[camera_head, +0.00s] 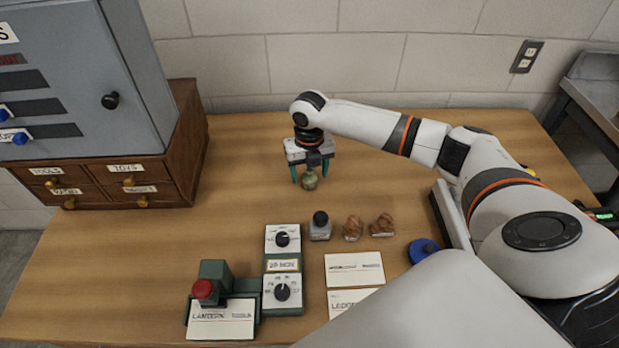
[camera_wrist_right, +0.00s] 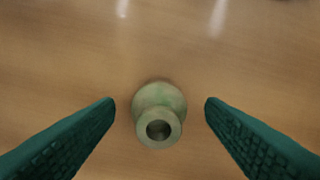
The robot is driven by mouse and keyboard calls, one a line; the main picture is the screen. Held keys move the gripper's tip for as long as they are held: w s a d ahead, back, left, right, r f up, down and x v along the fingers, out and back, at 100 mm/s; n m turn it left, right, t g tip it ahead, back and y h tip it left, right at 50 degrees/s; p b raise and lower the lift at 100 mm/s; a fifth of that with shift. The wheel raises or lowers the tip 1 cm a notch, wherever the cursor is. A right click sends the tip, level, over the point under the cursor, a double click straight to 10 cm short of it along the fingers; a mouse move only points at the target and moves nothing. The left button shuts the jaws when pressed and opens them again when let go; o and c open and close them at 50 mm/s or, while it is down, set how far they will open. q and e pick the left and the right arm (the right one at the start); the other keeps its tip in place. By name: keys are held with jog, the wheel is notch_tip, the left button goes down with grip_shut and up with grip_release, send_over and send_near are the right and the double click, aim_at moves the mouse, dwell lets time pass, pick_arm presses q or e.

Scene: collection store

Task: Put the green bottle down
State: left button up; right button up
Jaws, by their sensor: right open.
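The small green bottle (camera_head: 310,181) stands upright on the wooden table near the back middle. My right gripper (camera_head: 310,182) is above and around it, with one teal finger on each side. In the right wrist view the bottle (camera_wrist_right: 158,112) sits between the open fingers (camera_wrist_right: 160,112), its round mouth facing the camera. A clear gap shows between the bottle and each finger, so neither finger touches it. My left gripper is in neither view.
A wooden drawer box (camera_head: 110,185) with a grey cabinet (camera_head: 85,75) stands at the left. A dial box (camera_head: 283,265), a small dark-capped jar (camera_head: 320,226), two brown lumps (camera_head: 353,228) and white cards (camera_head: 354,269) lie nearer the front. The table around the bottle is clear.

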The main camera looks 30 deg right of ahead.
jog(key=shift+d+f, duration=0.1)
jog(key=shift+f, duration=1.25)
jog(key=shift+r, duration=0.15)
jog(key=c, duration=1.2)
